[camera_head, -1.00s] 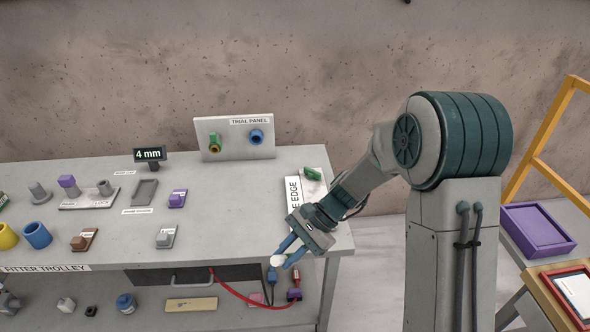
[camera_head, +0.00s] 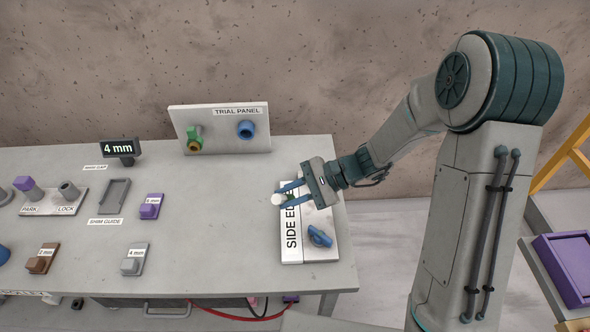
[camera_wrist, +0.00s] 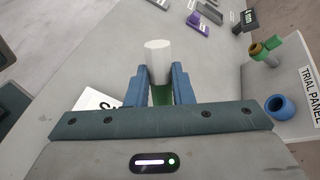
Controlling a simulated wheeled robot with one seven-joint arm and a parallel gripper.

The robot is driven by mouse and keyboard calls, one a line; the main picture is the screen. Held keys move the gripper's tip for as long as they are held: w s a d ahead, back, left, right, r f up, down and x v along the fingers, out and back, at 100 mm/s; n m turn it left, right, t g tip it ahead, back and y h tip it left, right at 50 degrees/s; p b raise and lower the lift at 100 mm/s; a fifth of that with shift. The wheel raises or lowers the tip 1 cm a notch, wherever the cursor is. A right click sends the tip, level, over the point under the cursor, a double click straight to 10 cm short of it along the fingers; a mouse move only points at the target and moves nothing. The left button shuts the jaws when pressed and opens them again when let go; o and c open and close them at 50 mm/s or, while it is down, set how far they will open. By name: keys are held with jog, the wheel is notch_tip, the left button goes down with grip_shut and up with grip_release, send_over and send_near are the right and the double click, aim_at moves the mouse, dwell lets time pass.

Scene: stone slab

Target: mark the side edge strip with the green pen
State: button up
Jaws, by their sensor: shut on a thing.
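My gripper (camera_head: 287,193) is shut on the green pen, whose white end (camera_head: 278,199) sticks out between the blue fingers. In the wrist view the pen shows a white end (camera_wrist: 158,60) and a green body (camera_wrist: 161,95) between the fingers. The white side edge strip (camera_head: 291,235), lettered "SIDE EDGE", lies along the left of a grey plate at the bench's right end. My gripper is over the strip's far end and hides part of its lettering. I cannot tell whether the pen touches it.
A blue knob-like part (camera_head: 319,237) sits on the plate right of the strip. The trial panel (camera_head: 225,150) stands behind, with a green and a blue fitting. A shim guide (camera_head: 114,195) and several shim blocks lie left. The bench between them and the strip is clear.

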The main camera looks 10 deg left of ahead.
jog(key=shift+w+f, duration=0.1)
jog(key=shift+w, duration=0.25)
jog(key=shift+s+f+b, duration=0.15)
jog(key=shift+f+b, duration=1.8)
jog(key=shift+f, duration=0.8)
jog(key=shift+f+b, duration=0.6)
jog(key=shift+s+a+b, duration=0.3)
jog(key=shift+s+b, duration=0.35)
jog(key=shift+s, duration=0.25)
jog(key=shift+s+a+b, duration=0.25)
jog(key=shift+s+b, duration=0.35)
jog(key=shift+s, duration=0.25)
dwell(2.6)
